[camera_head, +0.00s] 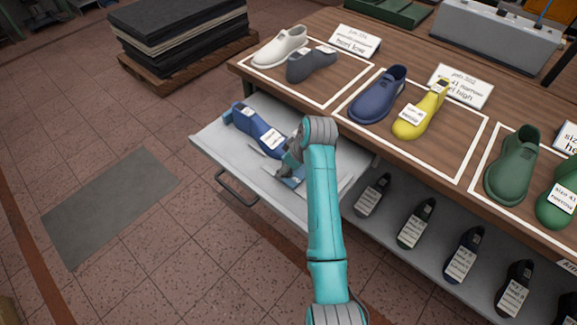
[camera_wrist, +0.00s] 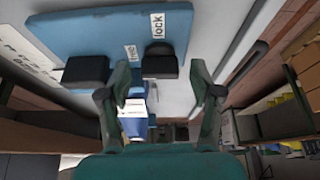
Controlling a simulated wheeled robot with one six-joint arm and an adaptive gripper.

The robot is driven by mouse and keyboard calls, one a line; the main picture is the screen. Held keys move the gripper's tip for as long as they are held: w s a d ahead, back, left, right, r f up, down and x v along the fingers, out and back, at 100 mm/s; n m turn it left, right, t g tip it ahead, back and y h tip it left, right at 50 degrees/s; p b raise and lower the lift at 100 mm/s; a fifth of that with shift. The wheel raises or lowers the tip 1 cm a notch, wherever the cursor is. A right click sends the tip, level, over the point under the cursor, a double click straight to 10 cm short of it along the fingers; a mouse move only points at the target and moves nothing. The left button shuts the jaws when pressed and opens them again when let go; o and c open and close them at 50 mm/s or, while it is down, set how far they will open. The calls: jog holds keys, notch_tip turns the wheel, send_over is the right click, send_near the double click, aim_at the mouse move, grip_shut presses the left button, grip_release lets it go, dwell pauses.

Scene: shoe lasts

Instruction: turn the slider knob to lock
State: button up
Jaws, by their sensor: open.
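My gripper (camera_wrist: 160,95) is open, its two green fingers apart with nothing held between the tips. In the wrist view a blue plate (camera_wrist: 100,35) carries a white "lock" label and a second small label. Two dark knob-like blocks show at its edge: one (camera_wrist: 160,66) near the labels, between and beyond the fingertips, and another (camera_wrist: 86,69) farther left. I cannot tell for sure which is the slider knob. In the head view my gripper (camera_head: 286,167) is low over the open drawer (camera_head: 215,145), beside a blue shoe last (camera_head: 262,130); my arm hides part of the plate.
The drawer handle (camera_head: 237,190) faces the front left. A wooden table (camera_head: 320,30) with several shoes and lasts stands behind. A shelf (camera_head: 400,235) with several dark lasts is at the right. A black stack (camera_head: 180,35) on a pallet is back left; the floor in front is free.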

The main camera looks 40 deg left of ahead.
jog(key=c, duration=1.1)
jog(key=shift+c, duration=0.2)
jog(key=shift+m, duration=0.3)
jog(key=m+t, duration=0.1)
jog(key=m, duration=0.2)
jog(key=shift+s+m+t, duration=0.1)
jog(key=shift+m+t, duration=0.2)
jog(key=m+t+h, duration=0.1)
jog(key=m, duration=0.3)
jog(key=shift+a+m, duration=0.1)
jog(key=shift+m, duration=0.2)
jog(key=m+t+h, duration=0.1)
jog(key=m+h, duration=0.1)
jog(key=m, duration=0.3)
jog(key=shift+a+m+t+h, duration=0.15)
jog(key=shift+m+h, duration=0.3)
jog(key=shift+m, duration=0.55)
jog(key=shift+d+m+t+h, duration=0.15)
jog(key=shift+m+h, duration=0.3)
jog(key=shift+m, duration=0.55)
